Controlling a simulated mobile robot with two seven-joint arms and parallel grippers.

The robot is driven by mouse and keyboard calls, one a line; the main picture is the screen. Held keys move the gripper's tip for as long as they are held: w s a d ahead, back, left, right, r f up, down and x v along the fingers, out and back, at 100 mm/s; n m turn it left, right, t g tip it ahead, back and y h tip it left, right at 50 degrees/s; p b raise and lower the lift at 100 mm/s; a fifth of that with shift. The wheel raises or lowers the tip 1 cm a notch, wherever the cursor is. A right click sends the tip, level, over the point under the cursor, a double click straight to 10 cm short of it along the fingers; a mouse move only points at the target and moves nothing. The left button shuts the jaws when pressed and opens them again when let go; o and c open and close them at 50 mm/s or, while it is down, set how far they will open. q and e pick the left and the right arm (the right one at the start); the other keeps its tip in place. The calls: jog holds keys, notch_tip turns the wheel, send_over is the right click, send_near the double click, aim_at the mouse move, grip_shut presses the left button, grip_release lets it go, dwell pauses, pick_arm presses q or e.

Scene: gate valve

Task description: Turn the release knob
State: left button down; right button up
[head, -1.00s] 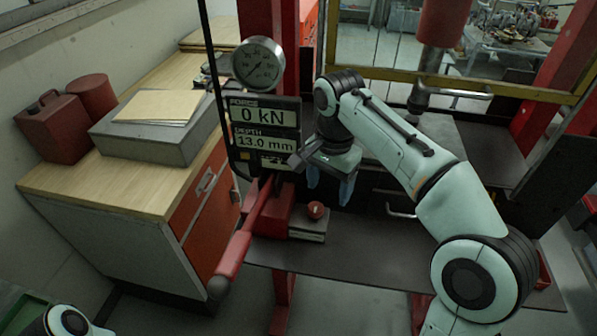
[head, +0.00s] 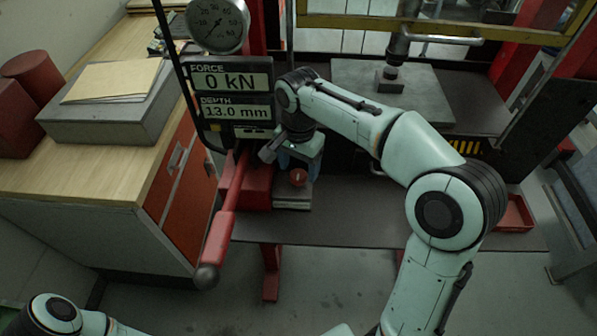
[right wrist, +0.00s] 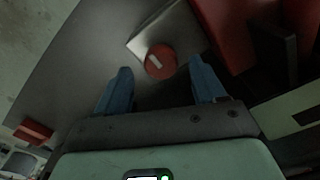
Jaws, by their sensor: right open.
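The release knob (head: 298,177) is a small round red knob on a grey block, low beside the red pump body. In the right wrist view the knob (right wrist: 160,61) shows a pale mark on its face. My right gripper (head: 299,170) is above and around the knob's far side in the head view. In the right wrist view my right gripper (right wrist: 158,80) is open, with blue fingers on either side and the knob a little beyond and between the tips. It does not appear to touch the knob. My left gripper is not visible; only part of my left arm shows at lower left.
A red pump lever (head: 228,215) slopes down left of the knob. The display panel (head: 232,95) reads 0 kN and 13.0 mm, with a round gauge (head: 217,25) above. A drawer cabinet (head: 184,217) stands at left. Dark bench surface (head: 370,215) lies free to the right.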

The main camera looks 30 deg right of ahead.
notch_tip(320, 180, down, 2)
jog(key=shift+w+f, duration=0.1)
jog(key=shift+f, duration=0.15)
jog(key=c, duration=1.1)
jog(key=shift+o, duration=0.2)
